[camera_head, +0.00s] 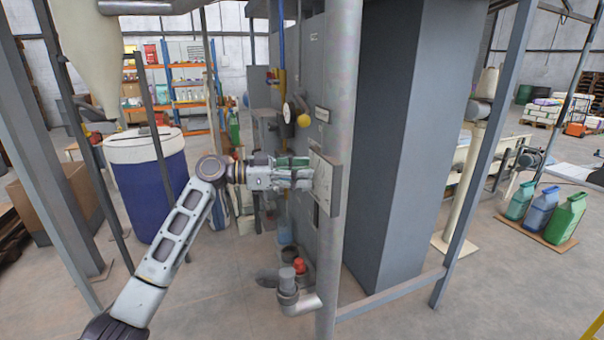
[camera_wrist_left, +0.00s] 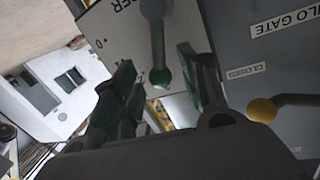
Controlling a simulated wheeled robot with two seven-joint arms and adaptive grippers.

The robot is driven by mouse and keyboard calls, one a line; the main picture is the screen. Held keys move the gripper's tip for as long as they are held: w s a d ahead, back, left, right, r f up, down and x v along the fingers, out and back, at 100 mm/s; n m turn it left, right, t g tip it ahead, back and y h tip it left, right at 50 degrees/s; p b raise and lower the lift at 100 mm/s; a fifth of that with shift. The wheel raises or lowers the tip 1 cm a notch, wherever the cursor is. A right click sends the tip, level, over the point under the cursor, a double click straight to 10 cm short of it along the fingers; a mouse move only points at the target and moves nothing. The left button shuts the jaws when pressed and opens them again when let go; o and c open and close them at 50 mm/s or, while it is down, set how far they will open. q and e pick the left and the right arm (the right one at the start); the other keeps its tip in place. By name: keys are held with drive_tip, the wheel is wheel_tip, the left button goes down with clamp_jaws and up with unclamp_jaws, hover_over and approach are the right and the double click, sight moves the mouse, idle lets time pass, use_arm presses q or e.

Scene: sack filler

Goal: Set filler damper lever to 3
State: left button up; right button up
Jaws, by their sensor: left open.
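The damper lever (camera_wrist_left: 157,40) is a grey bar with a green knob (camera_wrist_left: 160,78) at its end. It sits on a light plate (camera_wrist_left: 120,38) with a partly seen word and a 0 mark; the number it points to is not readable. In the head view the plate (camera_head: 327,185) is seen nearly edge-on beside the grey pipe, and the lever is hidden. My left gripper (camera_head: 305,174) is at the plate's face, open. In the left wrist view its fingers stand on either side of the lever and knob, with gaps showing. My right gripper is not in view.
A yellow-knobbed lever (camera_wrist_left: 262,110) by the SILO GATE label (camera_wrist_left: 285,22) and CLOSED label is close beside my left gripper. A blue drum (camera_head: 150,190) and frame posts stand left.

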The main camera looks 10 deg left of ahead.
use_arm(q)
drive_tip(key=v, duration=1.1)
drive_tip(key=shift+s+a, duration=0.15)
drive_tip(key=shift+a, duration=0.15)
drive_tip(key=shift+f, duration=0.1)
